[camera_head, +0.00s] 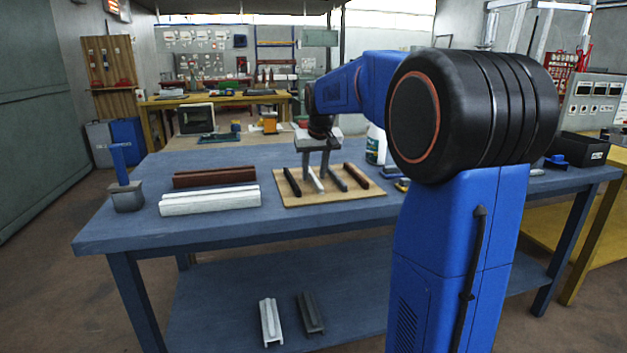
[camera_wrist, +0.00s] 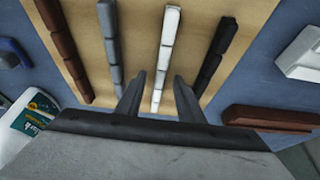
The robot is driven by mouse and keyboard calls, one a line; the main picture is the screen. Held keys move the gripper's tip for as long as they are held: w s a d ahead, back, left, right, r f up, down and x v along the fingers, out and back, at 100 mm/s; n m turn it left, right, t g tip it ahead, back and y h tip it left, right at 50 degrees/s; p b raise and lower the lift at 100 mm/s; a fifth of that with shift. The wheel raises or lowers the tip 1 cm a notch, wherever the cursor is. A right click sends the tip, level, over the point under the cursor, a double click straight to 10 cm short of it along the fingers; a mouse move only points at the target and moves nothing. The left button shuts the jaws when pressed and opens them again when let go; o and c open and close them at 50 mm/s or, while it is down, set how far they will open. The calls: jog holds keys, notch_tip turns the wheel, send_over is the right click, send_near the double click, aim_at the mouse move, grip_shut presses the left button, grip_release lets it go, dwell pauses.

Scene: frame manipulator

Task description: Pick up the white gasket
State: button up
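The white gasket (camera_wrist: 168,45) is a thin jointed strip lying on a tan board (camera_head: 285,200). In the head view the gasket (camera_head: 316,181) lies between a black strip and a grey strip. My gripper (camera_wrist: 159,78) is open and empty, pointing down. In the wrist view its two fingers stand apart with the gasket's line running between them. In the head view my gripper (camera_head: 316,174) is over the board, close to the gasket. I cannot tell how far its tips are above the board.
On the board lie a black strip (camera_wrist: 215,55), a grey strip (camera_wrist: 110,45) and a brown strip (camera_wrist: 65,50). Left on the blue table (camera_head: 150,232) are white (camera_head: 210,200) and brown (camera_head: 215,176) profiles. A white bottle (camera_head: 375,145) stands behind the board's right side.

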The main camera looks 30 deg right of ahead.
grip_shut()
